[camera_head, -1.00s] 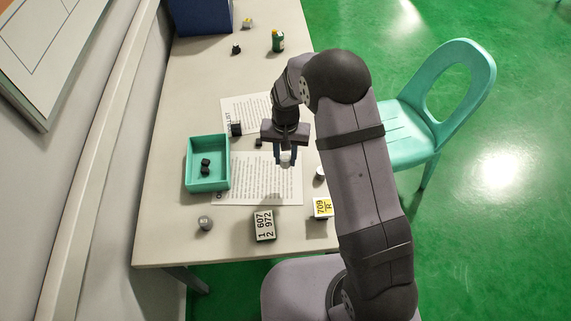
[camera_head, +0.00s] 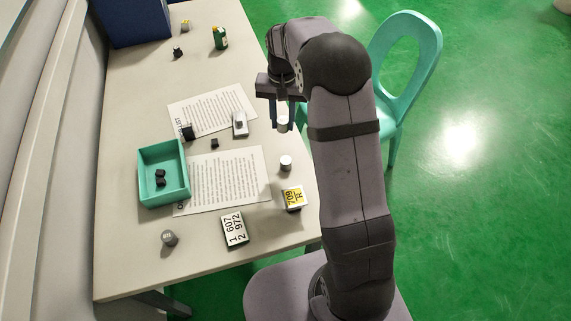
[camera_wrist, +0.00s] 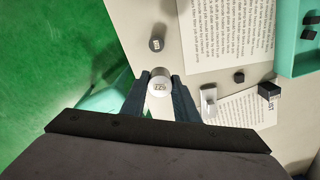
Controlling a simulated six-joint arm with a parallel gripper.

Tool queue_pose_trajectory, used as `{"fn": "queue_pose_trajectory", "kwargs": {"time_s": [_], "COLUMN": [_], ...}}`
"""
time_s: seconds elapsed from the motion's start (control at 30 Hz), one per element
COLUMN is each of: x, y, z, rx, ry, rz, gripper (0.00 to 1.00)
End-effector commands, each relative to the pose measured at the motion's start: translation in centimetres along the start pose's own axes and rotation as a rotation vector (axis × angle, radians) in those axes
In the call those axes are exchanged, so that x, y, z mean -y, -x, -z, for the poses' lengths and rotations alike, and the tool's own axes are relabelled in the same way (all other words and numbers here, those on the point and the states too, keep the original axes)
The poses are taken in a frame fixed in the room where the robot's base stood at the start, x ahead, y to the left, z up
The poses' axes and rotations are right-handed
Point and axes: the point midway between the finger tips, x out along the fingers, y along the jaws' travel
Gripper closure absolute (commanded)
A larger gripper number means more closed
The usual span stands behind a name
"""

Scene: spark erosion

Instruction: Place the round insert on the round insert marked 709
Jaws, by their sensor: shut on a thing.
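My gripper (camera_head: 284,122) is shut on a pale round insert (camera_head: 283,125), held upright in the air by the table's right edge. In the wrist view the held insert (camera_wrist: 160,87) sits between the fingertips (camera_wrist: 160,92); its top number looks like 229. Another round insert (camera_head: 286,163) stands on the table near the right edge, in front of my gripper and apart from it. It also shows in the wrist view (camera_wrist: 156,44), with a label too small to read surely. A yellow-and-white block (camera_head: 293,198) reading 709 R lies nearer the front.
A teal tray (camera_head: 185,190) holds small black pieces. A grey round piece (camera_head: 169,238), a numbered block (camera_head: 234,230), a pale bracket (camera_head: 240,124) and a black block (camera_head: 187,132) stand around the printed sheets (camera_head: 225,172). A teal chair (camera_head: 420,60) is right of the table.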

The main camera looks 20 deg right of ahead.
Motion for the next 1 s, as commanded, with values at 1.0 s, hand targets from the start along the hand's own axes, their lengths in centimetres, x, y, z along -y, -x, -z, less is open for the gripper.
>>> {"fn": "queue_pose_trajectory", "kwargs": {"time_s": [1.0], "x": [-1.4], "y": [-4.2], "z": [-3.8], "rx": [0.002], "ry": [0.295], "rz": [0.0], "gripper": [1.0]}}
